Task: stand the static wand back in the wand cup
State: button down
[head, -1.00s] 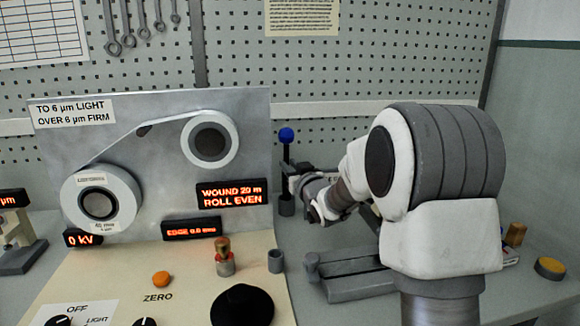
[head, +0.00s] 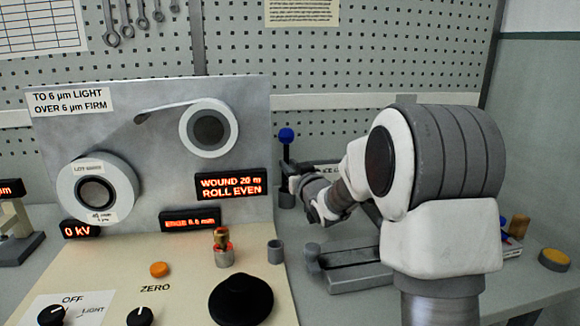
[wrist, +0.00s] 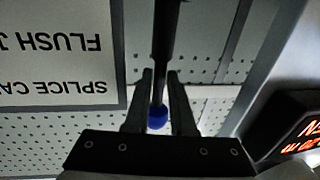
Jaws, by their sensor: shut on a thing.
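The static wand (head: 286,136) is a dark, upright rod with a blue ball on top, at the back right of the machine panel. My gripper (head: 289,180) is shut on its rod below the ball. In the wrist view my gripper (wrist: 158,98) has a finger on each side of the thin rod, with the blue ball (wrist: 158,118) close by and the thicker dark part running to the top edge. A dark grey cylinder that looks like the wand cup (head: 287,199) shows directly below the wand. I cannot tell whether the wand's lower end is inside it.
The upright machine panel (head: 110,120) stands just left of the wand. A grey block fixture (head: 350,265) lies under my arm. A pegboard is behind.

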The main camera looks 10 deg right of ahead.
jog(key=shift+f+b, duration=0.7)
jog(key=shift+f, duration=0.1)
jog(key=c, duration=0.7)
grip_release()
jog(key=shift+r, duration=0.1)
jog(key=shift+d, duration=0.1)
